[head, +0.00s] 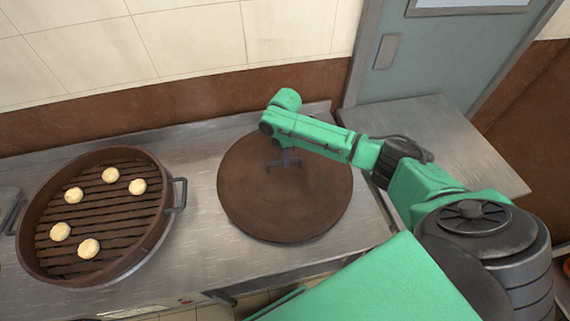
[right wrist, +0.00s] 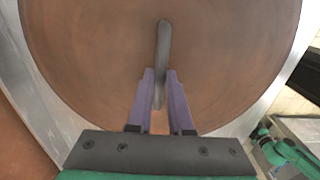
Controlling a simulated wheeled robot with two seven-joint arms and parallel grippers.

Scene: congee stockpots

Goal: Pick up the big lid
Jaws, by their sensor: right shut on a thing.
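The big lid (head: 283,205) is a round brown disc on the metal counter, right of the steamer, in the head view. In the right wrist view the lid (right wrist: 90,60) fills most of the picture, with a narrow grey handle (right wrist: 163,45) at its middle. My right gripper (head: 284,163) is over the middle of the lid. In the right wrist view its purple fingers (right wrist: 161,85) stand on either side of the handle and are shut on it. I cannot tell whether the lid is clear of the counter. My left gripper is not in view.
A round brown steamer (head: 105,252) with slats and several pale buns stands on the left of the metal counter (head: 200,250). Its side handle (head: 180,194) points toward the lid. A tiled wall is behind. A lower metal table (head: 450,140) stands right, before a grey door (head: 410,60).

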